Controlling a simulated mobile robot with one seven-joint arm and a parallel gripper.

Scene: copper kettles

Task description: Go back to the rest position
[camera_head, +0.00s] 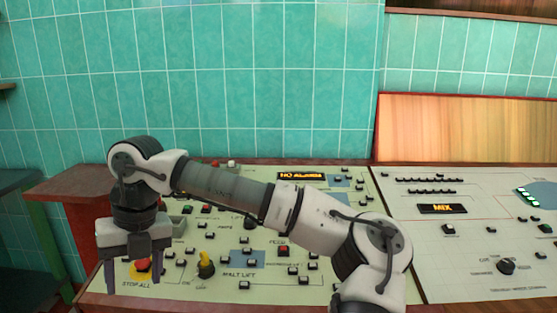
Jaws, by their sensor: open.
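My gripper (137,275) hangs at the left end of my arm, pointing down over the left front of the control panel (215,290). Its two dark fingers are spread apart with nothing held between them. A red button on a yellow base (141,268), labelled STOP ALL, shows between and behind the fingers; I cannot tell whether they touch it. My arm reaches from the lower right across the panel and hides part of its middle.
A yellow knob (206,265) stands right of my gripper. A red button (283,250) and several black buttons dot the panel. A second panel (470,265) with a MIX display (442,209) lies at right. A green tiled wall (200,80) rises behind. A reddish ledge (75,186) is at left.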

